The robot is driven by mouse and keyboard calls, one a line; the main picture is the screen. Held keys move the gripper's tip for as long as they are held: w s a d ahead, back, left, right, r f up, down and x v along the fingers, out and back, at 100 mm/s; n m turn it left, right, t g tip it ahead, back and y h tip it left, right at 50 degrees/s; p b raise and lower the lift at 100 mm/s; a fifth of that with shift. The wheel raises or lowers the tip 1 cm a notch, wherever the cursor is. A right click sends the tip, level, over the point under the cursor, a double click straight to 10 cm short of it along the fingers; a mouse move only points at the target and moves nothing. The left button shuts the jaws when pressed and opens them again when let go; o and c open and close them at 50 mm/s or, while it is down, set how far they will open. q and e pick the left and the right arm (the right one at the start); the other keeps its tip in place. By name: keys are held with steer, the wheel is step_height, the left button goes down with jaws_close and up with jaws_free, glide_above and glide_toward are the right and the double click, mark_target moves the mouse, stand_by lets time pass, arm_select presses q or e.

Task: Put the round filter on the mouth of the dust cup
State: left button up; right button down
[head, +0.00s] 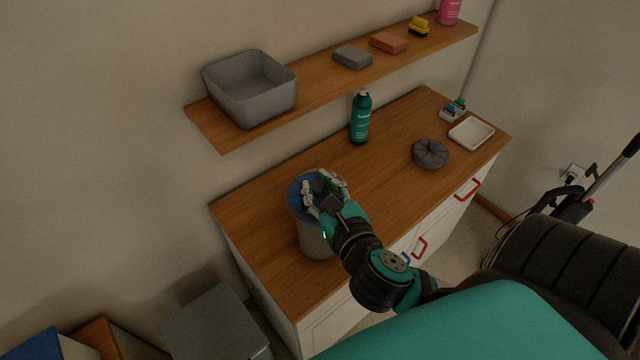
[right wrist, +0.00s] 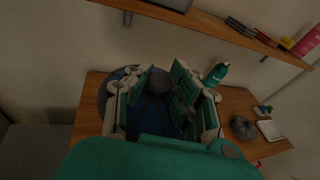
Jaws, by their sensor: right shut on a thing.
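The dust cup (head: 314,243) is a grey cylinder standing upright near the left end of the wooden cabinet top. The round filter (head: 296,195), a blue disc with a dark knob in its middle, is over the cup's mouth. I cannot tell whether it rests flush or sits slightly above the rim. My right gripper (head: 324,186) reaches down from above and is shut on the filter's knob. In the right wrist view the dark knob (right wrist: 159,84) shows between the fingers, with the blue disc around it. The fingers hide part of the filter. My left gripper is not in view.
A teal bottle (head: 360,118) stands behind the cup. A dark ridged round piece (head: 430,153), a white tray (head: 471,133) and a small holder (head: 453,111) are at the right. A shelf (head: 317,88) with a grey bin (head: 250,88) hangs above. The middle of the top is clear.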

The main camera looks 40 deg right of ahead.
steer(key=w+d+p, duration=0.1)
steer(key=w+d, duration=0.2)
steer(key=shift+w+d+f+p, duration=0.15)
steer(key=shift+w+d+p, duration=0.15)
steer(key=shift+w, duration=0.05)
steer(key=shift+w+f, duration=0.25)
steer(key=shift+f, duration=0.2)
step_height(320, 180, down, 2)
steer(key=shift+f, duration=0.4)
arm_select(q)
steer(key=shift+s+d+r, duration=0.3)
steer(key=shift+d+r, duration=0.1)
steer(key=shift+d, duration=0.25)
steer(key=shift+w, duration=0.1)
arm_select(e)
steer(key=c, duration=1.2)
jaws_free()
steer(key=shift+f, duration=0.1)
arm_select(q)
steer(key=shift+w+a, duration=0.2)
